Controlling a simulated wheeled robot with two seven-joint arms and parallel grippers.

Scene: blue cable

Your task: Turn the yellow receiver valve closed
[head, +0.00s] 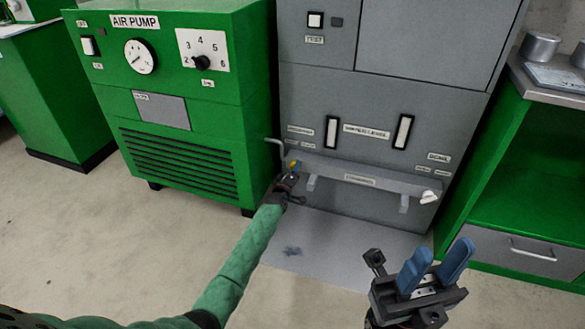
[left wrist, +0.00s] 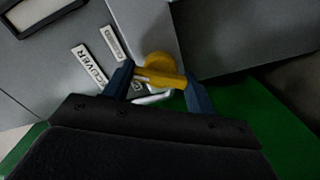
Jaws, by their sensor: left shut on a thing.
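The yellow receiver valve (left wrist: 162,72) shows in the left wrist view as a round knob with a bar-shaped handle. My left gripper (left wrist: 160,82) is shut on the handle, with one blue finger at each end of it. In the head view the valve (head: 294,165) is a small yellow spot at the left end of the grey shelf, mostly hidden by my left gripper (head: 288,178). My right gripper (head: 436,265) is open and empty, low at the right, well away from the valve.
The green air pump cabinet (head: 165,100) stands left of the grey panel (head: 395,105). A bent grey pipe (head: 277,142) is close beside the valve. A white valve (head: 429,197) is at the shelf's right end. A green cabinet with drawer (head: 520,245) stands right.

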